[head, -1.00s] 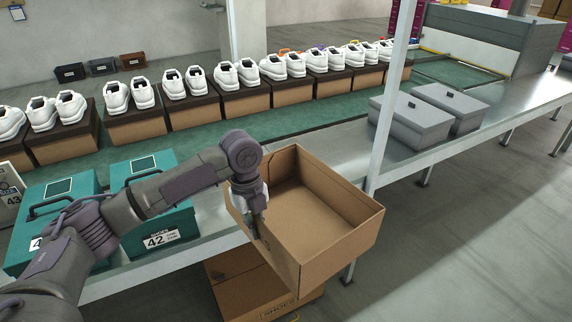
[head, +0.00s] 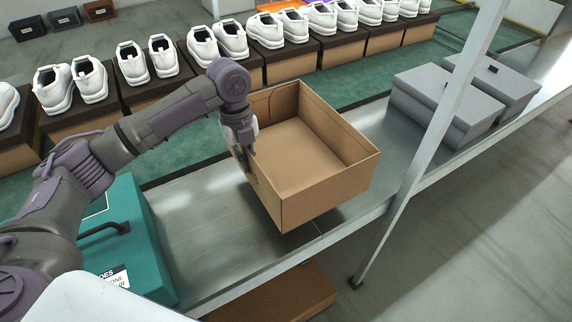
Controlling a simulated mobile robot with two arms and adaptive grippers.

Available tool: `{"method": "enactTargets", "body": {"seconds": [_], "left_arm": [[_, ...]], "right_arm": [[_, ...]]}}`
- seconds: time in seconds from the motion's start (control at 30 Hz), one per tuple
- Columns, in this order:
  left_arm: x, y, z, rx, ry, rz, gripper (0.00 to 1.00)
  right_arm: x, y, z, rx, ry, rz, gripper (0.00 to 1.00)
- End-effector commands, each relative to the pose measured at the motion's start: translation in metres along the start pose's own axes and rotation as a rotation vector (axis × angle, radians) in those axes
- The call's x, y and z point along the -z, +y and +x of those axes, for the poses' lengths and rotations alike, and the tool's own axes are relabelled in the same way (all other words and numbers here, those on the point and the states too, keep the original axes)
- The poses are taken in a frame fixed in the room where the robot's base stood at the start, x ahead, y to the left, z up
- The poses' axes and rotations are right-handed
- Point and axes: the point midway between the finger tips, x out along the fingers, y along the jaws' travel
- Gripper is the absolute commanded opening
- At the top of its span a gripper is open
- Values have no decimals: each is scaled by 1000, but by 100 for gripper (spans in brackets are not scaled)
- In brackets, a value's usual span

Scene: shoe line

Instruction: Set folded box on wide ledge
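The folded box (head: 312,158) is an open, empty brown cardboard box. It is over the wide metal ledge (head: 205,225), in front of the green conveyor. A shadow shows on the ledge beneath its near corner, and the box looks slightly raised and tilted. My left gripper (head: 246,158) is at the box's left wall, with its fingers pointing down and gripping that wall. Part of the fingertips is hard to make out. My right gripper is not in view.
A teal shoe box (head: 125,245) stands on the ledge at left. Grey boxes (head: 445,105) stand at right, behind a slanted metal post (head: 440,125). White shoes on boxes line the green conveyor (head: 360,85). Another cardboard box (head: 275,297) is below the ledge.

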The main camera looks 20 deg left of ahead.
Motion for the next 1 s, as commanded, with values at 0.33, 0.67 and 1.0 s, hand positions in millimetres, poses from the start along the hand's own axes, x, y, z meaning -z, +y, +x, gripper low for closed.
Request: {"method": "enactTargets", "body": {"seconds": [0.33, 0.67, 1.0], "left_arm": [[-5, 1, 44, -1, 2, 0, 0], [-10, 2, 89, -2, 1, -1, 0], [-12, 2, 99, 1, -1, 1, 0]], "right_arm": [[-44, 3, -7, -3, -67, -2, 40], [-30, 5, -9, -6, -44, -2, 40], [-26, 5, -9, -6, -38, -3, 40]]}}
